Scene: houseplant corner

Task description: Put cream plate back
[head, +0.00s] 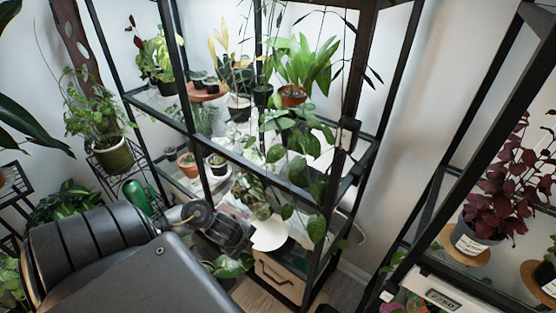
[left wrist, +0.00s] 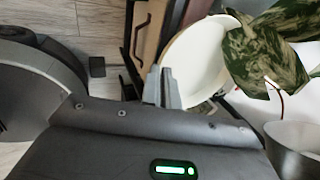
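The cream plate (head: 268,236) is round and pale, low at the shelf front in the head view, partly covered by leaves. In the left wrist view the plate (left wrist: 194,62) shows its pale face and rim, with a patterned leaf over its right side. My left gripper (head: 243,238) reaches in from the left at the plate's near-left edge. In the left wrist view its fingertips (left wrist: 162,86) are close together, one on each side of the plate's rim, and look shut on it. My right gripper is in neither view.
A black shelf rack (head: 232,158) with glass shelves holds several potted plants. A wooden crate (head: 277,277) sits low below the plate. A grey metal pot (left wrist: 294,140) is at the right in the left wrist view. Leaves hang near the rack's front post.

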